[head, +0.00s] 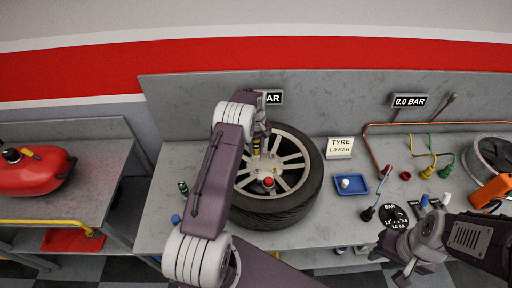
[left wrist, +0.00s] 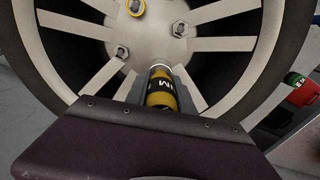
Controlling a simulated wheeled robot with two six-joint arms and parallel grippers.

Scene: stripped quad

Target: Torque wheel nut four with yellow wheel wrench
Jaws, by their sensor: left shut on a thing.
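The wheel (head: 310,190) with its black tyre and pale spokes lies on the grey bench. My left gripper (head: 260,134) is over the wheel's far side, shut on the yellow wheel wrench (head: 256,147). In the left wrist view the wrench (left wrist: 161,98) shows as a yellow and black barrel with a grey socket end at the hub. The socket hides what lies under it; I cannot tell whether it is seated on a nut. Two bare nuts (left wrist: 180,29) (left wrist: 121,52) and one ringed in yellow (left wrist: 136,7) show. My right gripper (head: 400,262) is at the lower right; its jaws are unclear.
A blue tray (head: 351,191) with a white piece and a TYRE sign (head: 340,148) stand right of the wheel. Black gauge discs (head: 392,215), coloured hoses and an orange tool (head: 492,190) are further right. A red tank (head: 35,172) is on the left bench.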

